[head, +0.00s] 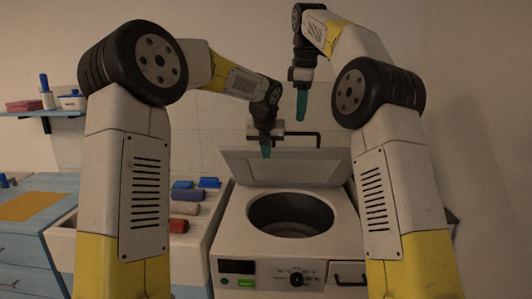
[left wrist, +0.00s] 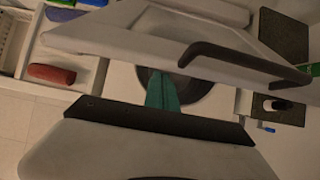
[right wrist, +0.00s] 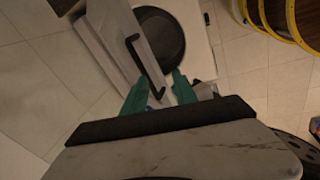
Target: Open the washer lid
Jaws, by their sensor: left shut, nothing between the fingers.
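The white washer (head: 335,212) stands in the middle of the head view. Its round dark drum opening (head: 291,214) is uncovered. The washer lid (head: 305,168) is tilted up at the back, with a black bar handle (head: 312,134) at its top edge. My left gripper (head: 265,150) is shut and empty, in front of the raised lid, left of the handle. In the left wrist view the lid (left wrist: 150,42) and handle (left wrist: 245,62) lie beyond the fingers. My right gripper (head: 300,106) is open and empty, above the lid; its parted fingers show in the right wrist view (right wrist: 158,88).
A counter left of the washer holds blue items (head: 208,183) and a red roll (head: 184,208). A blue cabinet (head: 30,255) stands at the far left, below a wall shelf (head: 45,113). The wall is close behind the lid.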

